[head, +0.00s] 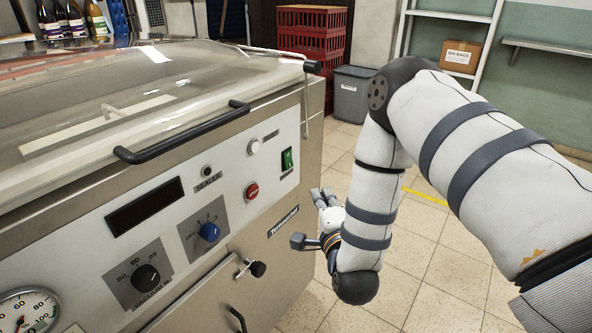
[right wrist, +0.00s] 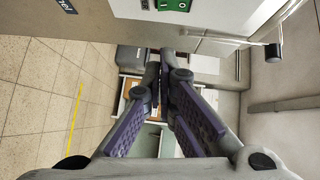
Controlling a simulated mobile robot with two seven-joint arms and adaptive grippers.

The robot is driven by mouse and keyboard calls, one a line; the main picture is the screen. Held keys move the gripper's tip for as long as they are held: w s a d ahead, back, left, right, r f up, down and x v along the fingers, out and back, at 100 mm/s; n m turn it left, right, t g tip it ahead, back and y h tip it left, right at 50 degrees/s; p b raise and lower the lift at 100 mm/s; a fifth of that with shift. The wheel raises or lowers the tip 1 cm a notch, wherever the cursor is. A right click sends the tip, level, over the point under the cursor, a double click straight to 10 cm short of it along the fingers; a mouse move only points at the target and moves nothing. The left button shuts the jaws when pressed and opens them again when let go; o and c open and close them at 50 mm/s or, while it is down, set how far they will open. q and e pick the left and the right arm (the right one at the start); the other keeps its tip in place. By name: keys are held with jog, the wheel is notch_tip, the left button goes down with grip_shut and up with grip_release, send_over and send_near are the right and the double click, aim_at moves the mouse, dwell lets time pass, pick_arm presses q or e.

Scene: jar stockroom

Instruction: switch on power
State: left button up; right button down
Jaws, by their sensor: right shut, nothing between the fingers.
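The power switch (head: 287,159) is a green rocker on the pale front panel of the vacuum sealing machine (head: 140,225), near the panel's right end. It also shows at the top edge of the right wrist view (right wrist: 173,5), partly cut off, with white markings on green. My right gripper (head: 323,196) is shut and empty, below and to the right of the switch in the head view, near the machine's right front corner. In the right wrist view, its purple-padded fingers (right wrist: 166,66) converge below the switch, apart from it. My left gripper is not in view.
Other panel controls include a red button (head: 252,190), a white button (head: 254,146) and a blue knob (head: 209,232). A black lid handle (head: 182,134) juts out above the panel. Red crates (head: 311,40) and a grey bin (head: 351,94) stand behind. Tiled floor lies open to the right.

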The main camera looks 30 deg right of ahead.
aim_at(289, 160)
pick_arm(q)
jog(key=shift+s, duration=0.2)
pick_arm(e)
jog(key=shift+s, duration=0.15)
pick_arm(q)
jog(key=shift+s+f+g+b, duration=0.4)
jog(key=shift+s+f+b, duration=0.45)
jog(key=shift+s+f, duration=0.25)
pick_arm(e)
jog(key=w+a+x, duration=0.1)
jog(key=a+x, duration=0.1)
jog(key=x, duration=1.1)
jog(key=shift+a+f, duration=0.25)
jog(key=shift+a, duration=0.1)
